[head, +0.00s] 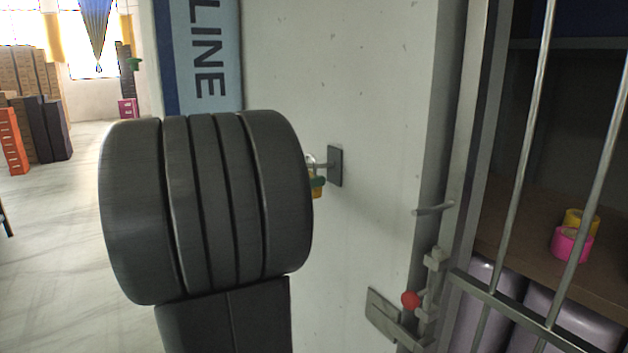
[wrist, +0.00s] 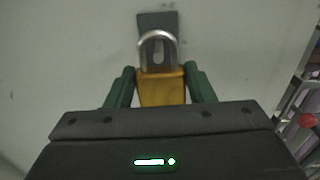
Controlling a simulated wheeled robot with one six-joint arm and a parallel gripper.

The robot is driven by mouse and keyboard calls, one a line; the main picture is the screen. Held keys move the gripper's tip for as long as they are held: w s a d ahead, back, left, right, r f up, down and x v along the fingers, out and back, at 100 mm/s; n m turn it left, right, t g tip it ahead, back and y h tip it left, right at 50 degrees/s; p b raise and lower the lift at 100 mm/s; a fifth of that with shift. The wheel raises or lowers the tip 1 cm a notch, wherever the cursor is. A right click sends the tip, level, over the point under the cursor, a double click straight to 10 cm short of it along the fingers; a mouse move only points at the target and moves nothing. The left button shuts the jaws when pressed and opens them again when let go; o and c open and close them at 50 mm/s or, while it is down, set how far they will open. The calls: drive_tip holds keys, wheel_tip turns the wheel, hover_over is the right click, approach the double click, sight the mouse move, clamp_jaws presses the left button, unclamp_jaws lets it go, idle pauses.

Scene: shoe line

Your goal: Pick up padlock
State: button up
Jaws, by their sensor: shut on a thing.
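The padlock has a yellow-gold body (wrist: 162,88) and a silver shackle. In the wrist view it sits between the two green fingers of my gripper (wrist: 161,90), which is shut on the body. The shackle stands up in front of a dark wall plate and appears to hang on the hook there. In the head view only a bit of the padlock (head: 317,192) shows beside the hook. My dark arm hides most of my gripper (head: 318,182) there.
The dark hook plate (head: 335,166) is fixed to the pale wall (head: 370,90). To the right are a barred door (head: 520,312) and a latch with a red knob (head: 410,299). Behind the bars, pink and yellow tape rolls (head: 571,243) lie on a shelf. Open floor (head: 60,240) lies at left.

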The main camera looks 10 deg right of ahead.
drive_tip(key=b+v, duration=0.1)
drive_tip(key=v, duration=1.4)
drive_tip(key=shift+r, duration=0.1)
